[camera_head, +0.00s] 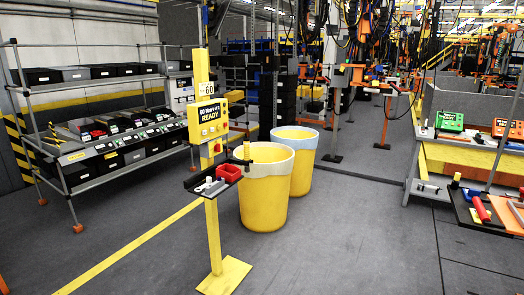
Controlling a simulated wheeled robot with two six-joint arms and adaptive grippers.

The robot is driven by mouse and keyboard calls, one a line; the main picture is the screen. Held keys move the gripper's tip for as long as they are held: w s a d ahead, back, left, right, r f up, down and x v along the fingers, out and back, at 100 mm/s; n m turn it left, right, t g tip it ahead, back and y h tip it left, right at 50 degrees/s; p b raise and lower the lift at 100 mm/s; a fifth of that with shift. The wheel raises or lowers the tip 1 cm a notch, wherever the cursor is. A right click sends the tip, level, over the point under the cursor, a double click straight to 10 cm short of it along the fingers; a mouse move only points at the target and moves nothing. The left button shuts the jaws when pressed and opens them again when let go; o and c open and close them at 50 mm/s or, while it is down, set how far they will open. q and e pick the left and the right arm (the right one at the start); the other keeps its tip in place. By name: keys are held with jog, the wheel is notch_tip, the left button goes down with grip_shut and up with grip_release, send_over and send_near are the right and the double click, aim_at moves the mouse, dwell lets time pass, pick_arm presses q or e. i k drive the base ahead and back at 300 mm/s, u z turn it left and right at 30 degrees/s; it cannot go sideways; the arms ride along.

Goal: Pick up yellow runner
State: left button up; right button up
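Neither of my grippers shows in the head view. I cannot tell for sure which thing is the yellow runner. The post's tray also holds a red bin (229,172) and grey-white parts (210,186).
A yellow post (213,235) on a flat base stands mid-floor, with two yellow barrels (265,195) behind it. A shelf rack (110,148) with dark bins stands left. A yellow workbench (470,162) stands right. The grey floor (350,240) is clear in front.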

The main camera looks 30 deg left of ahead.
aim_at(247, 140)
jog(key=i, duration=1.65)
jog(key=u, duration=0.55)
jog(key=i, duration=1.05)
jog(key=u, duration=1.65)
jog(key=i, duration=0.95)
jog(key=u, duration=0.95)
